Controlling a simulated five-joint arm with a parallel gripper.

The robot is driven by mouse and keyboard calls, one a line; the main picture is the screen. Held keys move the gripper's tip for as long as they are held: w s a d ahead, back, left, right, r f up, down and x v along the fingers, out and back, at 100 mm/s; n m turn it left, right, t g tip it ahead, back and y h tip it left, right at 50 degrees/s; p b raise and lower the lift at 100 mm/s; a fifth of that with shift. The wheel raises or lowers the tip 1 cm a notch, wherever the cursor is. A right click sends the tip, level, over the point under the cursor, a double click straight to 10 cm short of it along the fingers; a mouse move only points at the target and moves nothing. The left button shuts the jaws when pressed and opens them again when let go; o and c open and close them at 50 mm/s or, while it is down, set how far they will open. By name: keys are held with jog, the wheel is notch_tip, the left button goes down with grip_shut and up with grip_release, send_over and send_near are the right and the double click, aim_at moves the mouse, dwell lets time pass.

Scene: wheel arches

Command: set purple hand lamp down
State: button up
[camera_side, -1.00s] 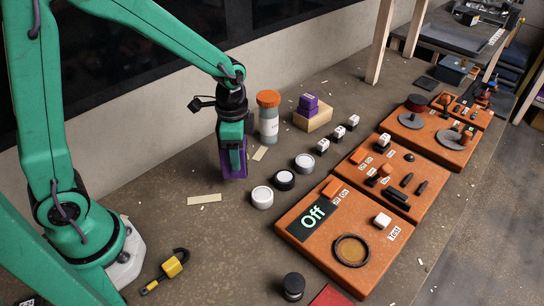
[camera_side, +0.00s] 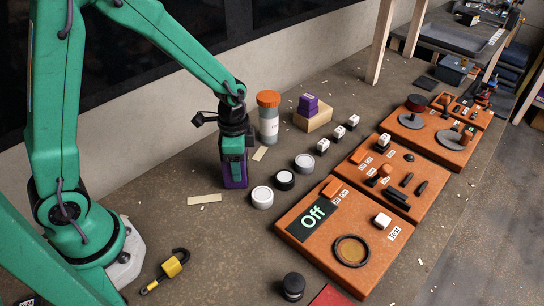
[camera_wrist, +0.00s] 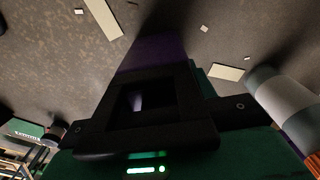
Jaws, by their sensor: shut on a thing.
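The purple hand lamp (camera_side: 237,183) is upright below my gripper (camera_side: 233,160), near the table surface. Its upper part is hidden by the green fingers. My gripper is shut on it. I cannot tell whether its bottom touches the table. In the wrist view, the lamp (camera_wrist: 154,52) shows as a dark purple body beyond the black gripper frame, and its far end is lost in shadow.
A grey bottle with an orange cap (camera_side: 268,117) stands just behind my gripper. A white-topped round jar (camera_side: 262,197) stands close at the right front. Flat beige strips (camera_side: 204,199) lie on the table. Orange panels (camera_side: 340,227) lie farther right.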

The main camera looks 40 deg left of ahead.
jog(key=shift+f, duration=0.15)
jog(key=o, duration=1.2)
jog(key=shift+o, duration=0.2)
notch_tip(320, 180, up, 12)
jog(key=shift+r, duration=0.2)
jog(key=s+a+r+n+t, duration=0.1)
jog(key=s+r+n+t, duration=0.1)
jog(key=s+r+n, duration=0.2)
jog(key=s+a+r+n+t, duration=0.2)
jog(key=s+r+n+t, duration=0.1)
jog(key=s, duration=0.6)
jog(key=shift+s+a+r+n+t, duration=0.3)
jog(key=shift+r+n, duration=0.4)
jog(key=shift+n, duration=0.3)
